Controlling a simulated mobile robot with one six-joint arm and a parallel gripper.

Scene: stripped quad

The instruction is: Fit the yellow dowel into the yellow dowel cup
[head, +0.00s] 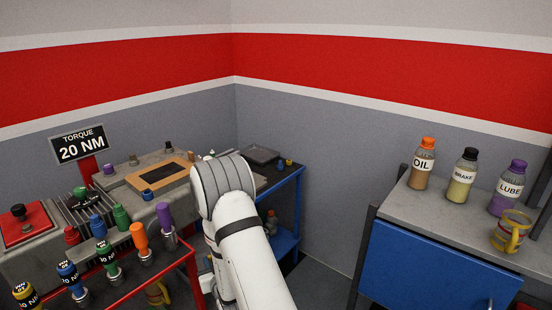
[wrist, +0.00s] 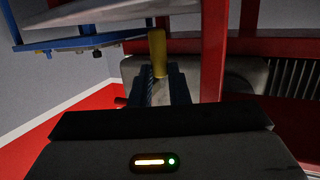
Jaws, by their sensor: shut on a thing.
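The yellow dowel (wrist: 157,46) shows in the wrist view, upright in the picture, with its lower end between the fingers of my gripper (wrist: 160,76). My gripper is shut on it. In the head view my white arm hides the gripper and the dowel. I cannot make out the yellow dowel cup for certain in either view.
A blue cart (head: 285,185) stands behind my arm. At right, a grey-topped blue cabinet (head: 430,265) carries labelled bottles and a yellow mug (head: 510,234).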

